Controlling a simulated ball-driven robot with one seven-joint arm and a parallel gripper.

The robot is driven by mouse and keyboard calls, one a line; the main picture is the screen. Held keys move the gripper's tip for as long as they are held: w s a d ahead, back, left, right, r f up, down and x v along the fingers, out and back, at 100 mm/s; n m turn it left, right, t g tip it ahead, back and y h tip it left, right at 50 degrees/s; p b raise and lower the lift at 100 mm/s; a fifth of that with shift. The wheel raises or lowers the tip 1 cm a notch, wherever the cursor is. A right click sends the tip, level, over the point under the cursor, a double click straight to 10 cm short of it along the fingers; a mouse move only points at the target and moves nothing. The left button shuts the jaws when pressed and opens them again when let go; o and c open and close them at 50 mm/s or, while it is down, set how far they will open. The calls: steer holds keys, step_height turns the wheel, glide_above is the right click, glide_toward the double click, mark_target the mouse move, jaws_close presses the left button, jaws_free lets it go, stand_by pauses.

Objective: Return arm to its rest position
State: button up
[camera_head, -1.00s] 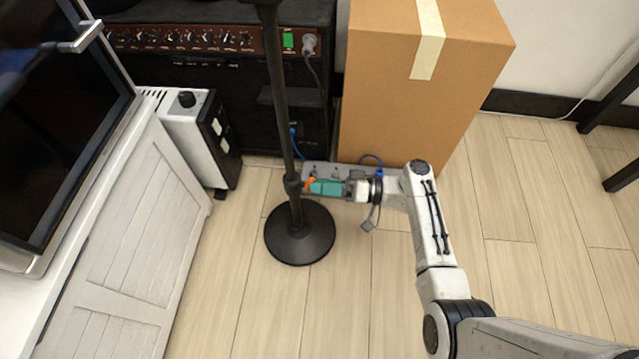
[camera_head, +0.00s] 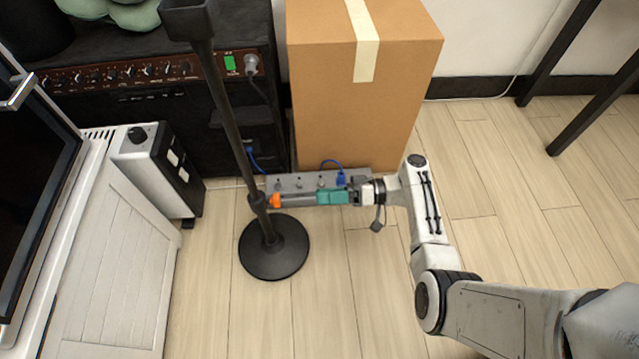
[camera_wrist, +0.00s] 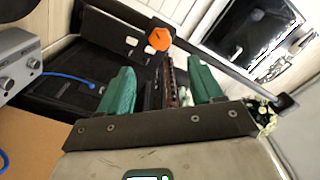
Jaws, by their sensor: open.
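My gripper (camera_head: 328,197), with teal fingers, is low over the floor, in front of the cardboard box and grey switch box. It points left toward a black stand (camera_head: 231,110). In the wrist view its fingers (camera_wrist: 162,88) are apart with nothing seen held between them. An orange knob (camera_head: 275,200) is beside the stand's pole; it also shows beyond the fingers in the wrist view (camera_wrist: 159,39). A grey length lies between knob and fingertips; I cannot tell what it belongs to. My arm is still stretched forward from the lower right.
The cardboard box (camera_head: 355,110) stands close behind my gripper. The grey switch box (camera_head: 300,183) with a blue cable lies at its foot. A black amplifier (camera_head: 150,125), white heater (camera_head: 150,170) and white cabinet (camera_head: 110,285) fill the left. Floor at right is clear up to black legs (camera_head: 565,50).

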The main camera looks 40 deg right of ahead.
steer(key=s+a+f+g+h+p, duration=0.1)
steer(key=s+a+f+g+h, duration=0.1)
steer(key=s+g+h, duration=0.45)
steer(key=s+a+f+g+h+p, duration=0.1)
steer(key=s+a+f+g+h, duration=0.15)
steer(key=s, duration=0.65)
steer(key=s+d+r+m+h+p, duration=0.1)
steer(key=s+r+h, duration=0.25)
steer(key=r, duration=0.25)
steer(key=s+d+r+h+p, duration=0.1)
steer(key=s+r+h, duration=0.25)
steer(key=r, duration=0.25)
step_height(320, 180, up, 37)
steer(key=y+p, duration=0.1)
steer(key=p, duration=3.6)
steer(key=shift+a+g, duration=0.15)
steer(key=shift+g, duration=0.15)
